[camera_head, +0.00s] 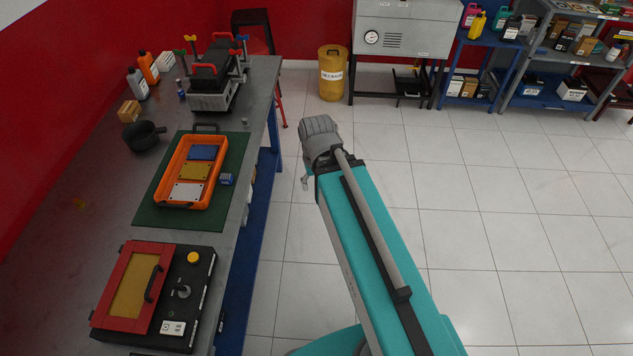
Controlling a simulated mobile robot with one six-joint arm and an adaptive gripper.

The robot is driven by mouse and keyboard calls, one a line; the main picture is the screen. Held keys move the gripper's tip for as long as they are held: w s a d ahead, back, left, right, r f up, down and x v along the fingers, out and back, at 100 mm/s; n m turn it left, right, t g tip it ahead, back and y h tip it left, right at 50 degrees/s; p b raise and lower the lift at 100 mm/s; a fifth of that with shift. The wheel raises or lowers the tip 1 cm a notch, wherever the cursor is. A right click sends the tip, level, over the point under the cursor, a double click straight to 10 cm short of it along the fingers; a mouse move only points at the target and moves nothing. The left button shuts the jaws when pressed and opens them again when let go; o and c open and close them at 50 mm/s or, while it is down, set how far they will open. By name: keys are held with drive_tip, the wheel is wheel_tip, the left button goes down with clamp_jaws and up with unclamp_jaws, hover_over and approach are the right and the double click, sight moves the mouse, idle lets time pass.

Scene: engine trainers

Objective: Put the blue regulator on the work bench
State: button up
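A flat blue block (205,152), which looks like the blue regulator, lies at the far end of an orange tray (161,186). A yellow block (194,172) and a white block (187,191) lie nearer in the same tray. The tray sits on a dark green mat (151,213) on the grey work bench (75,240). My arm reaches up the middle of the view, right of the bench. Only a small grey part of my gripper (305,183) seems to show beside the arm's end, apart from the tray; its fingers are hidden.
A small blue item (227,180) is at the tray's right edge. A red-and-black control box (184,290) stands at the bench's near end. A black pan (143,136), bottles and a grey engine-like unit (212,88) stand farther back. The tiled floor on the right is clear.

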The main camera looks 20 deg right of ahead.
drive_tip(key=shift+o, duration=0.5)
drive_tip(key=r+n+p, duration=0.2)
drive_tip(key=n, duration=1.2)
hover_over(224, 176)
drive_tip(key=shift+s+f, duration=0.15)
drive_tip(key=shift+f, duration=0.1)
drive_tip(key=shift+f+b, duration=0.2)
drive_tip(key=shift+b, duration=0.2)
wheel_tip(224, 176, down, 8)
drive_tip(key=b, duration=0.8)
drive_tip(key=shift+f, duration=0.15)
